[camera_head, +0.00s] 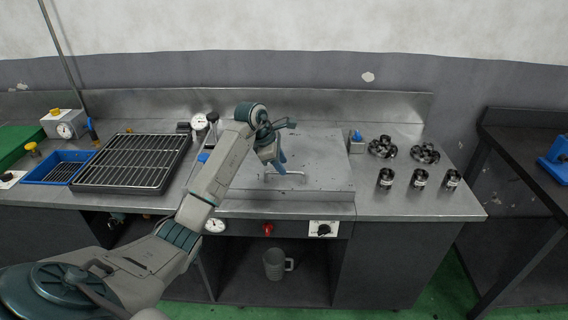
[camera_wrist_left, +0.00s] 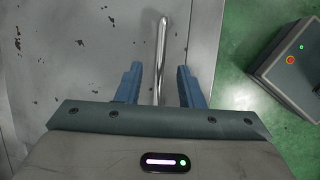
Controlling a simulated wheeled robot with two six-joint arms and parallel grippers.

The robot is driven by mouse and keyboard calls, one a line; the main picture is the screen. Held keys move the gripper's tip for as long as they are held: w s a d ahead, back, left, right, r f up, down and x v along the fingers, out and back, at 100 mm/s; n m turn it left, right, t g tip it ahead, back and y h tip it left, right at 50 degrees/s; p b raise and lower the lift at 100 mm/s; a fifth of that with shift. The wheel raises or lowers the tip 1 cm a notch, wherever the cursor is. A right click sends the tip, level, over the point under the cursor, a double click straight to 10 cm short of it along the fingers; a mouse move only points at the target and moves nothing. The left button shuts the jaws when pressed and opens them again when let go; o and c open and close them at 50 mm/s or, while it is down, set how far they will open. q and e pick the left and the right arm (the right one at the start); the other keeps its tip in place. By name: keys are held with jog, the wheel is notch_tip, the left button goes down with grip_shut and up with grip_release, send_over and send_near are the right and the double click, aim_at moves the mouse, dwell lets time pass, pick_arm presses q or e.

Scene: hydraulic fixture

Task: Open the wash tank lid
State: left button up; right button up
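The wash tank lid (camera_head: 325,165) is a flat, worn metal panel in the middle of the counter in the head view. It lies flat, and it fills the left of the wrist view (camera_wrist_left: 70,50). Its bar handle (camera_head: 290,174) is near the front edge; in the wrist view the shiny handle (camera_wrist_left: 161,45) runs lengthwise. My left gripper (camera_head: 279,163) is over the handle. In the wrist view its blue fingers (camera_wrist_left: 159,80) are apart, one on each side of the bar, with gaps on both sides. My right gripper is not in view.
A black rack (camera_head: 135,162) and a blue tray (camera_head: 58,168) are left of the lid. Gauges (camera_head: 199,122) stand near its left side. Metal cups (camera_head: 419,178) and ring parts (camera_head: 383,147) are on the right. A jug (camera_head: 274,264) sits on the shelf below.

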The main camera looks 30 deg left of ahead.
pick_arm(q)
jog(key=shift+x, duration=1.25)
jog(key=shift+r, duration=0.1)
grip_shut()
